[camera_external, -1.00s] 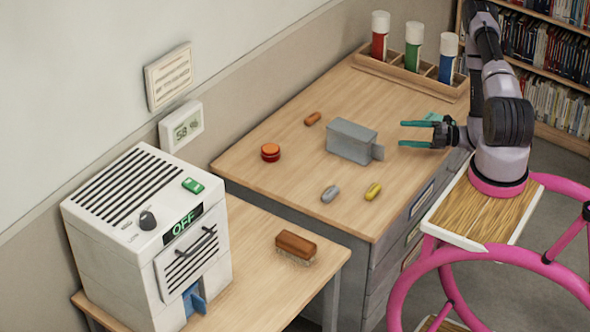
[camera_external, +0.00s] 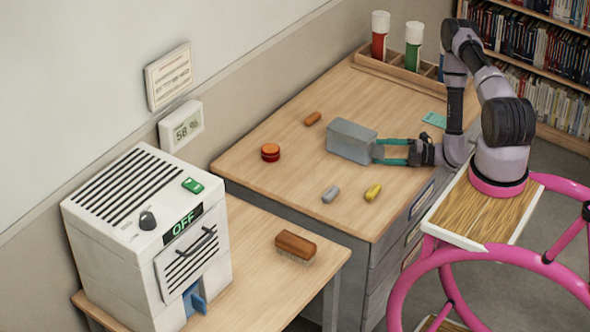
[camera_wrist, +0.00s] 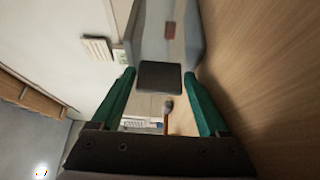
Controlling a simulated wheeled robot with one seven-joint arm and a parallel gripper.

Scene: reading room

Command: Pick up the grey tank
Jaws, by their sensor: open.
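The grey tank (camera_external: 351,141) is a box lying on the wooden desk, with a small tab on its right side facing my gripper. My gripper (camera_external: 377,151) is open, its teal fingers level and pointing left at the tab, one finger on each side of it. In the wrist view the tank (camera_wrist: 191,40) is ahead, and its dark tab (camera_wrist: 160,76) shows between the open fingertips of my gripper (camera_wrist: 160,82). I cannot tell whether the fingers touch the tab. The tab is mostly hidden by the fingers in the external view.
On the desk (camera_external: 270,205) lie an orange piece (camera_external: 312,118), a red round stack (camera_external: 270,152), a grey piece (camera_external: 330,194) and a yellow piece (camera_external: 373,192). A rack (camera_external: 398,75) of coloured tubes stands behind. A white machine (camera_external: 140,235) and a brush (camera_external: 296,244) are at lower left.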

